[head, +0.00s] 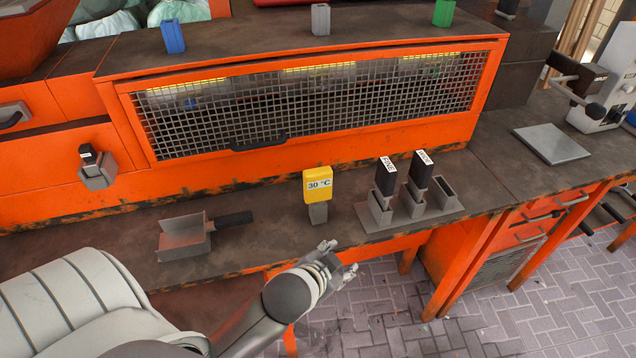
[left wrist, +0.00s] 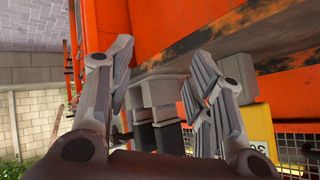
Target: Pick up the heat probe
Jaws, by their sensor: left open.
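The heat probe (head: 318,182) is a yellow block with a "30 °C" display. It stands upright in a small grey holder (head: 318,212) near the front of the bench. It also shows upside down at the lower right of the left wrist view (left wrist: 260,128), partly hidden by a finger. My left gripper (head: 341,259) is open and empty in front of the bench edge, below and slightly right of the probe, apart from it. Its spread fingers frame the left wrist view (left wrist: 165,62). My right gripper is in neither view.
A grey stand (head: 410,215) with two black-handled, white-labelled tools is right of the probe. A metal scoop (head: 184,238) lies left. An orange mesh-fronted cabinet (head: 320,100) closes off the back. Bare bench (head: 262,215) lies between scoop and probe.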

